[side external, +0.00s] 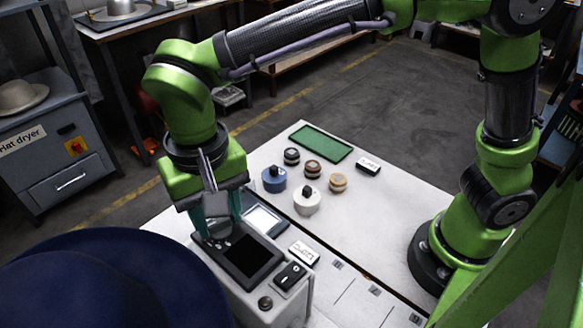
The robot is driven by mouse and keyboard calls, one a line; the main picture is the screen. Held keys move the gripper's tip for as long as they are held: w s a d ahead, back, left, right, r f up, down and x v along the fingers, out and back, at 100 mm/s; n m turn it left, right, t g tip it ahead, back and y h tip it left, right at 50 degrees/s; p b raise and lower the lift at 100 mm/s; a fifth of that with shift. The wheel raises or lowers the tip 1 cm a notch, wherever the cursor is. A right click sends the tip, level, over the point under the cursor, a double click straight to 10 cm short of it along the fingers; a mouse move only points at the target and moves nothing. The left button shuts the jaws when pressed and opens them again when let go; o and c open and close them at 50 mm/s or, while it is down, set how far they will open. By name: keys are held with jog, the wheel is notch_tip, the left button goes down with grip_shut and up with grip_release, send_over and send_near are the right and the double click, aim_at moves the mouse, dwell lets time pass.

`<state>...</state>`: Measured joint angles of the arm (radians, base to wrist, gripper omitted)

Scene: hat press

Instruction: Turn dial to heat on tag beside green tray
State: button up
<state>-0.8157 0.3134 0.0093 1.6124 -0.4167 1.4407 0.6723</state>
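The green tray (321,143) lies flat toward the back of the white table. A white-faced tag with a black body (369,166) stands just right of it; its lettering is too small to read surely. My gripper (217,225) points down at the left end of the grey control unit, beside its black screen (247,258). The teal fingers are low, around or just over a dark round part that may be the dial. The gripper hides most of that part, so its setting and whether the fingers touch it cannot be seen.
Several hat-shaped or knob-like pieces, including blue (274,180) and white (307,201) ones, stand mid-table. The unit has a second tag (303,253), a black switch (291,276) and a button (265,303). A large navy hat (110,285) fills the lower left foreground.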

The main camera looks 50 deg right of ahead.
jog(key=c, duration=0.6)
jog(key=shift+n, duration=2.9)
jog(key=o, duration=1.1)
jog(key=shift+c, duration=0.2)
jog(key=shift+r, duration=0.1)
